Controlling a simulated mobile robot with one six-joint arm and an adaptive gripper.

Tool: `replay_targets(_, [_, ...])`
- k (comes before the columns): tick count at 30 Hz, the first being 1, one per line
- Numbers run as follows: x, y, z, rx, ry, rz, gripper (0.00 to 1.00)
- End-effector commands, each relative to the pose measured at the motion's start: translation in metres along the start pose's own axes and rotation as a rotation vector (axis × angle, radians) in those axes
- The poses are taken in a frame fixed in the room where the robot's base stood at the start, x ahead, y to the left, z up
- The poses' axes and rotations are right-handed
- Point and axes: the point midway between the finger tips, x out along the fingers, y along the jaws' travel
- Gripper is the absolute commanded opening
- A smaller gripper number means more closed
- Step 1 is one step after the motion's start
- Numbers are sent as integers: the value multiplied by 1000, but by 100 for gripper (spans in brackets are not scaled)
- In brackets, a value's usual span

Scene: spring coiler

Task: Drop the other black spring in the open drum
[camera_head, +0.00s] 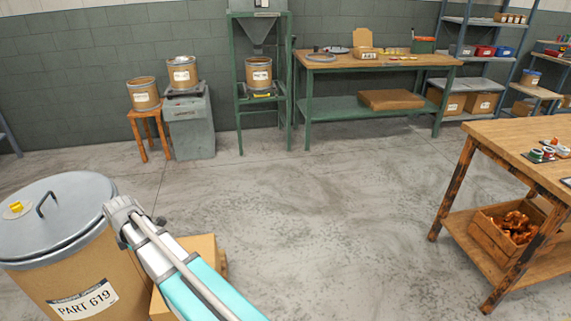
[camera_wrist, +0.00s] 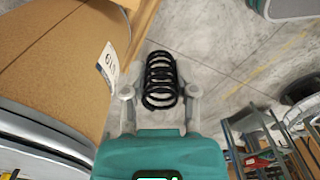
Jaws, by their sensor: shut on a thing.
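My gripper (camera_wrist: 160,94) is shut on a black coil spring (camera_wrist: 161,80), which sits between its two grey fingers in the wrist view. The spring is beside the brown wall of a large drum (camera_wrist: 60,50); neither gripper nor spring can be made out in the head view. That drum (camera_head: 75,265), labelled PART 619, stands at the lower left with a grey lid (camera_head: 55,215) on top. Smaller brown drums stand farther back: one on a wooden stool (camera_head: 143,95), one on a grey cabinet (camera_head: 182,75), one under a hopper (camera_head: 258,75). I cannot tell which is open.
A cardboard box (camera_head: 198,246) is partly hidden behind my arm, beside the large drum. A workbench (camera_head: 380,62) stands at the back wall. A wooden table (camera_head: 510,140) with a crate (camera_head: 495,235) on its shelf is at right. The middle floor is clear.

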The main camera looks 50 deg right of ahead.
Motion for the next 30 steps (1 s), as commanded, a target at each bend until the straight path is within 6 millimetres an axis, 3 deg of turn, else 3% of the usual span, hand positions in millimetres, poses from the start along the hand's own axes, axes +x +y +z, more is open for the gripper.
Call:
replay_targets(1, [-18, 0, 0, 0, 0, 0, 0])
replay_targets(30, [-176, 0, 0, 0, 0, 0, 0])
